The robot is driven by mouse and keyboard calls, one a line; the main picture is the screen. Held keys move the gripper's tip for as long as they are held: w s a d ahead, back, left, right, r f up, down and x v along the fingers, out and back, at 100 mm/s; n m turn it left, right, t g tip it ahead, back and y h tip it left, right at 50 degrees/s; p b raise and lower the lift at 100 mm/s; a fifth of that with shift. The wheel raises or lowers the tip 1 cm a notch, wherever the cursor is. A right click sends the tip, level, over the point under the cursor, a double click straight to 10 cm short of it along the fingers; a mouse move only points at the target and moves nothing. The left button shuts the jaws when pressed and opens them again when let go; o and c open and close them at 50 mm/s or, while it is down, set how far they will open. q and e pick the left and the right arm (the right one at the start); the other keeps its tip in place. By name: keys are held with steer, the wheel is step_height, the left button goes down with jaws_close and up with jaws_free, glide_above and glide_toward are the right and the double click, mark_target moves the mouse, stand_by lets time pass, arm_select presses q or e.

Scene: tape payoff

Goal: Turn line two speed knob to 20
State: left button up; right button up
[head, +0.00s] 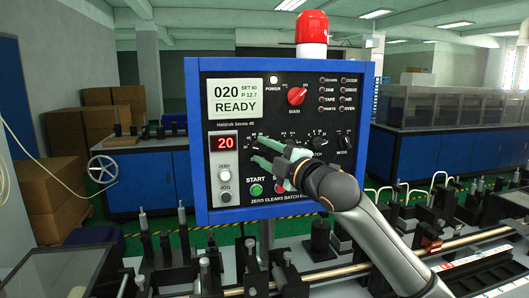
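A dark control panel in a blue frame (203,95) faces me. Its red display (224,143) reads 20, and the pale screen (235,98) reads 020, SET 60, P 12.7 and READY. My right gripper (259,152) reaches in from the right, with its fingers at the panel's middle. Scale marks show just above and left of the fingertips. The knob there is mostly hidden by the fingers, so I cannot tell its pointer position or whether the fingers grip it. My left gripper is out of view.
A red MAIN knob (296,96) is above my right gripper. The green START button (256,190) and a red button (280,187) are just below it. Smaller knobs, including the MODE knob (345,142), are to the right. Machine fittings and a rail (330,272) run below the panel.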

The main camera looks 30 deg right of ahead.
steer(key=s+d+f+b, duration=0.1)
steer(key=s+b, duration=0.3)
steer(key=s, duration=0.8)
steer(key=shift+s+d+b, duration=0.2)
steer(key=shift+d+b, duration=0.1)
steer(key=shift+f, duration=0.1)
